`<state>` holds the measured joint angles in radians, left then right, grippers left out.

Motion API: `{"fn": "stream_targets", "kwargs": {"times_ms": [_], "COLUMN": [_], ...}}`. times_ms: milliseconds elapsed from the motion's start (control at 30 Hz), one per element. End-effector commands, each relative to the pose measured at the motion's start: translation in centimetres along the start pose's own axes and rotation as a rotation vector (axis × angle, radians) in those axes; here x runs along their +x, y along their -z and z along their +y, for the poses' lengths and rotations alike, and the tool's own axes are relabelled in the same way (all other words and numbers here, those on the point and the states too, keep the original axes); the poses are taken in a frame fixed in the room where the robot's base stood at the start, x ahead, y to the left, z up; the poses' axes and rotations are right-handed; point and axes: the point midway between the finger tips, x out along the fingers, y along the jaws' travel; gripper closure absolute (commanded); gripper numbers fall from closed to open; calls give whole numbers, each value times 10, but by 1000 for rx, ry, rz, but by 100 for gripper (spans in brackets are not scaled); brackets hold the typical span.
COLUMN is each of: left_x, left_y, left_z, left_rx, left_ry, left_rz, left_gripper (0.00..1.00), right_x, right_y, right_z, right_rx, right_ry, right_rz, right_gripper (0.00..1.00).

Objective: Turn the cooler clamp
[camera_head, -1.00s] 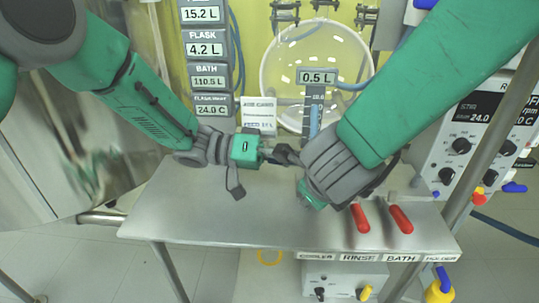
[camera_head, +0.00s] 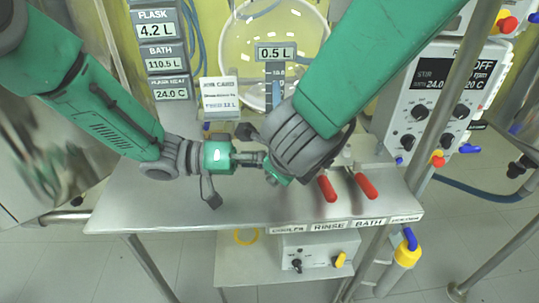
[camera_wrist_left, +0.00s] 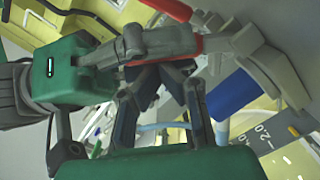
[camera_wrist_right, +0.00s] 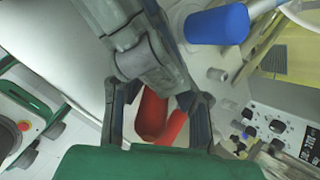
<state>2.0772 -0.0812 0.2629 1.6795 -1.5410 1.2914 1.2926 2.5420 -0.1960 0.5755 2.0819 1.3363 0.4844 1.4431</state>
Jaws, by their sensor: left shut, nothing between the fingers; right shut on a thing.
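The steel table (camera_head: 150,200) has a front edge with the labels cooler (camera_head: 286,230), rinse, bath and holder. Red clamp handles stand above rinse (camera_head: 327,188) and bath (camera_head: 367,186). The spot above the cooler label is covered by my right gripper (camera_head: 277,172). In the right wrist view a red handle (camera_wrist_right: 152,115) lies between its fingers, with another red one beside it. The right gripper is shut on what appears to be the cooler clamp, mostly hidden. My left gripper (camera_head: 252,159) is shut and empty, its tips close beside the right gripper.
A small card stand (camera_head: 220,95) and a clear round vessel (camera_head: 310,50) stand behind the grippers. A control box with knobs (camera_head: 430,110) is at right. A lower shelf holds another small box (camera_head: 318,250). The table's left part is bare.

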Motion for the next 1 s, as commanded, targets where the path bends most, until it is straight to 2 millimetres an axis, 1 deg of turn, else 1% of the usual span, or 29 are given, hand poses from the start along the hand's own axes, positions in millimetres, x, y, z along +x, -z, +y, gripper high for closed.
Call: {"fn": "stream_targets", "kwargs": {"times_ms": [33,133,167,200,800,867,967,1000], "left_x": [2,2,2,2,-2,-2,-2,-2], "left_y": [-5,-6,-6,-6,-4,-3,-3,-3], "left_z": [0,0,0,0,1,1,1,1], "left_rx": [-6,-7,-8,-8,-4,-4,-3,-3], "left_ry": [-2,-3,-3,-3,-5,-5,-5,-5], "left_rz": [-9,-11,-11,-11,-4,-4,-4,-4], "left_gripper": [100,100,100,100,100,100,100,100], "right_x": [2,1,1,1,-2,-5,-18,-25], "right_y": [4,3,3,2,-3,-3,-4,-4], "right_z": [-3,-4,-4,-4,0,0,-1,-1], "right_rx": [3,4,4,3,-1,0,0,2], "right_ry": [9,10,10,9,8,8,8,8], "right_rz": [8,7,7,6,-1,-2,-3,-4], "right_gripper": [100,100,69,60,60,60,60,60]}}
